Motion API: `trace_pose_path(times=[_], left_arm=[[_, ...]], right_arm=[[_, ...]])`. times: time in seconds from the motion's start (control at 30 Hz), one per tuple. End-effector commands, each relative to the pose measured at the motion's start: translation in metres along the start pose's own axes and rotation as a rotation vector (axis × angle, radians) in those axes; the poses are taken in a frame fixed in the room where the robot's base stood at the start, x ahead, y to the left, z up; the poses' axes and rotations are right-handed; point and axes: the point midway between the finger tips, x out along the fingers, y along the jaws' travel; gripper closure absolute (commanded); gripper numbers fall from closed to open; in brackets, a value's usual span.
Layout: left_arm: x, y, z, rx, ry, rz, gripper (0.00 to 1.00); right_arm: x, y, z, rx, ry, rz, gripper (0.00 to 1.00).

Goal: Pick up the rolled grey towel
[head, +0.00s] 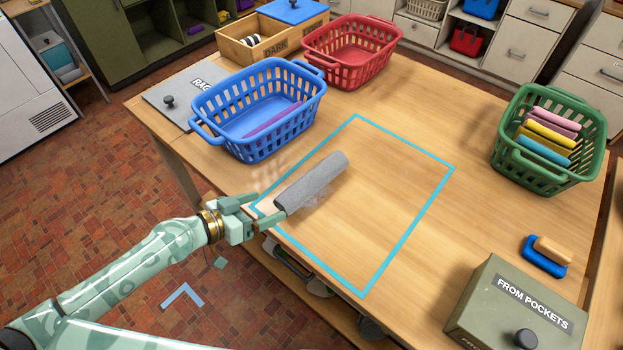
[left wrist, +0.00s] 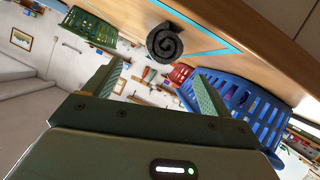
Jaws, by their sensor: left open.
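The rolled grey towel (head: 312,182) lies on the wooden table, across the left side of a blue taped outline. In the left wrist view its spiral end (left wrist: 165,41) faces me, ahead of and beyond my fingertips. My left gripper (head: 262,208) is open and empty at the table's near left edge, with its fingers pointing at the towel's near end. In the left wrist view the two fingers (left wrist: 157,85) stand wide apart with nothing between them. In the head view one fingertip is close to the towel; I cannot tell whether they touch. My right gripper is not in view.
A blue basket (head: 258,110) holding a purple roll stands behind the towel. A red basket (head: 352,50) is farther back. A green basket (head: 550,135) with several rolled towels, a brush (head: 545,256) and a green box (head: 515,310) are at the right. The outline's middle is clear.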

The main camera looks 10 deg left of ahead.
Motion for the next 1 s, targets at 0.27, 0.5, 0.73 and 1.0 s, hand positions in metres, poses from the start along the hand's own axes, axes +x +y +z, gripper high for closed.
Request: trace_pose_path(times=[0.27, 0.5, 0.73, 1.0], left_arm=[[0.05, -0.001, 0.0, -0.002, 0.0, -0.002, 0.17], [0.076, -0.001, -0.007, -0.003, 0.002, -0.001, 0.17], [0.104, -0.002, -0.006, -0.002, -0.001, -0.002, 0.17], [0.105, -0.002, -0.007, -0.001, -0.001, -0.002, 0.31]], right_arm=[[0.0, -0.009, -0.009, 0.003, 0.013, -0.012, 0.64], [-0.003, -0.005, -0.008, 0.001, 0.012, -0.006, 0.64], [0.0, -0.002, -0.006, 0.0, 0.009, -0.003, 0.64], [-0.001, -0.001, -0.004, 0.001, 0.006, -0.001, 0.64]])
